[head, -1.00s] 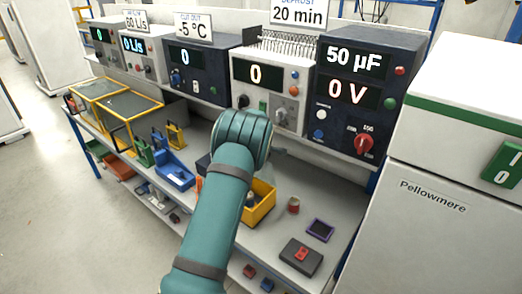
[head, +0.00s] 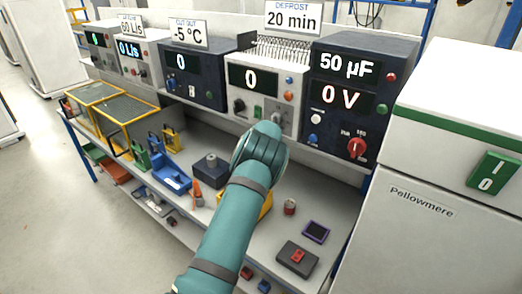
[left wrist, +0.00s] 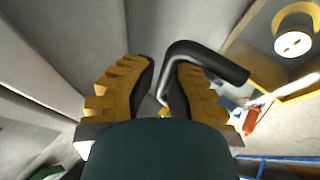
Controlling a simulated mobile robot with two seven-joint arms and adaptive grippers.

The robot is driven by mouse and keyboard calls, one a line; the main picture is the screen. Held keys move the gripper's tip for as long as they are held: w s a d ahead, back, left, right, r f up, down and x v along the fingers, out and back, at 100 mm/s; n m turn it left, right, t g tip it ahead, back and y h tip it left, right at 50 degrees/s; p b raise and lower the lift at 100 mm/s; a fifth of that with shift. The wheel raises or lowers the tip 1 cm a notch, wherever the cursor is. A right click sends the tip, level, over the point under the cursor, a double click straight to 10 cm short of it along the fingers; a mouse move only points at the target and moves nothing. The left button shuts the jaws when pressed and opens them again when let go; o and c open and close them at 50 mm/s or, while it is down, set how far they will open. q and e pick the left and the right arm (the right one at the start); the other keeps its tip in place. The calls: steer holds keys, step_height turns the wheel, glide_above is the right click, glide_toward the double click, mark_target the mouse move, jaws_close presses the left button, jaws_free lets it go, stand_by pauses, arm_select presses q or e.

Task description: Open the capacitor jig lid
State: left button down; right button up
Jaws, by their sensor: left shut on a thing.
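My left gripper (left wrist: 163,82) is shut on a dark bent bar (left wrist: 210,60) in the left wrist view, between its yellow ridged fingers. The bar bends to the right beyond the fingertips; what it is fixed to is unclear. In the head view my left arm reaches over the bench, and its wrist hides the fingers and whatever they hold. I cannot pick out the capacitor jig or its lid for sure. The capacitor tester (head: 362,95) reads 50 µF and 0 V and has a red knob. My right gripper is not in view.
A yellow bin (head: 266,207) is partly behind my arm. A dark box (head: 208,170), a blue bin (head: 172,180), a small can (head: 289,207) and a grey box with a red part (head: 297,259) lie on the bench. A white cabinet (head: 430,225) stands close at the right.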

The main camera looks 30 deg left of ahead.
arm_select(q)
steer(key=c, duration=1.3)
jaws_free()
steer(key=shift+s+d+f, duration=0.1)
steer(key=shift+f, duration=0.6)
steer(key=shift+r, duration=0.1)
steer(key=shift+s+d+r, duration=0.1)
steer(key=shift+s+r, duration=0.05)
steer(key=shift+r, duration=0.15)
steer(key=v, duration=1)
steer(key=shift+w+r, duration=0.2)
steer(key=shift+r, duration=0.2)
steer(key=shift+s+d+r, duration=0.15)
steer(key=shift+s+r, duration=0.25)
steer(key=shift+r, duration=0.15)
